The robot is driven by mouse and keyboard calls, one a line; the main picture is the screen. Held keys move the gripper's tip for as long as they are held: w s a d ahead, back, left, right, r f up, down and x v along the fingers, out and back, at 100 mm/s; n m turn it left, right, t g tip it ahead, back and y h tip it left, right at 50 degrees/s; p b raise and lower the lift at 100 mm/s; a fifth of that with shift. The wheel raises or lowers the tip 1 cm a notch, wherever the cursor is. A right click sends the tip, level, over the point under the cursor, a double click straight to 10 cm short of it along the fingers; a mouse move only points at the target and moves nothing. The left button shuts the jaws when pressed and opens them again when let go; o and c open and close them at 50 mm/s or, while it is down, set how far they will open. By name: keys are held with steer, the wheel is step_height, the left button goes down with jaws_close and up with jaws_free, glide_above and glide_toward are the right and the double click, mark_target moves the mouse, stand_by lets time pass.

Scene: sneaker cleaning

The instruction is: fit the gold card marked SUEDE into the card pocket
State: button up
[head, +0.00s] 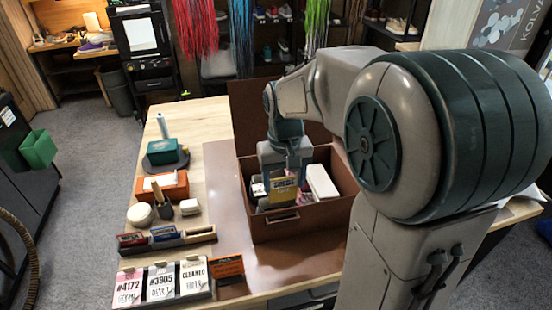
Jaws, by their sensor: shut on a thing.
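My gripper (287,172) is shut on the gold card (284,189), whose dark lettering looks like SUEDE. It holds the card roughly upright above the front part of the open brown box (320,216). A small metal-framed holder (284,217) on the box's front wall looks like the card pocket, just below the card in the picture. I cannot tell whether the card's lower edge touches the box.
Inside the box are a white block (320,182) and other small items. Several numbered tags (161,282) stand in front. The brown mat (222,195) is clear left of the box.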

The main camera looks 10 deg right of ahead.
mark_target(283, 196)
steer(key=shift+w, duration=0.25)
steer(key=shift+s, duration=0.1)
steer(key=shift+f+b, duration=0.3)
steer(key=shift+b, duration=0.05)
steer(key=shift+f+b, duration=2)
steer(key=shift+f, duration=0.6)
steer(key=shift+f+b, duration=1.6)
steer(key=shift+f, duration=0.5)
steer(key=o, duration=1)
steer(key=shift+r, duration=0.1)
